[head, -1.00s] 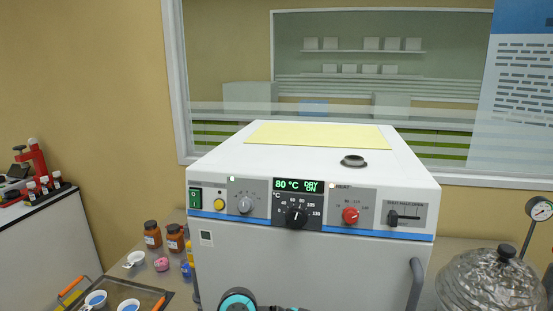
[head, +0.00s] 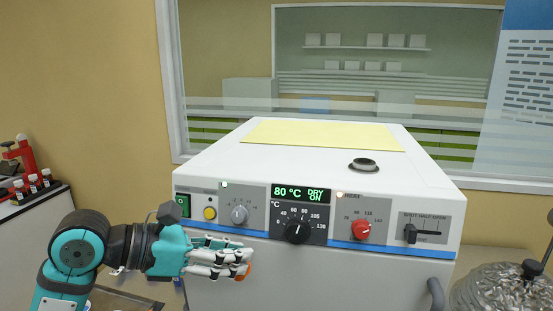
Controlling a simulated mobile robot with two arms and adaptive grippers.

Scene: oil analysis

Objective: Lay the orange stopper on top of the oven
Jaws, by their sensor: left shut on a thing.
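The oven (head: 330,275) is a white box with a front control panel, and its display reads 80 °C, DRY ON. A yellow mat (head: 325,133) lies on the back of its flat top, and a dark round vent (head: 364,165) stands at the top's right. My left gripper (head: 245,264) is in front of the oven's panel, at the lower left, below the level of the top. It is shut on the orange stopper (head: 249,271), of which only a small orange part shows at the fingertips. My right gripper is not in view.
A red stand with small bottles (head: 25,188) is on a bench at the far left. The front left of the oven top is bare. A tray (head: 125,300) is partly hidden behind my arm.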

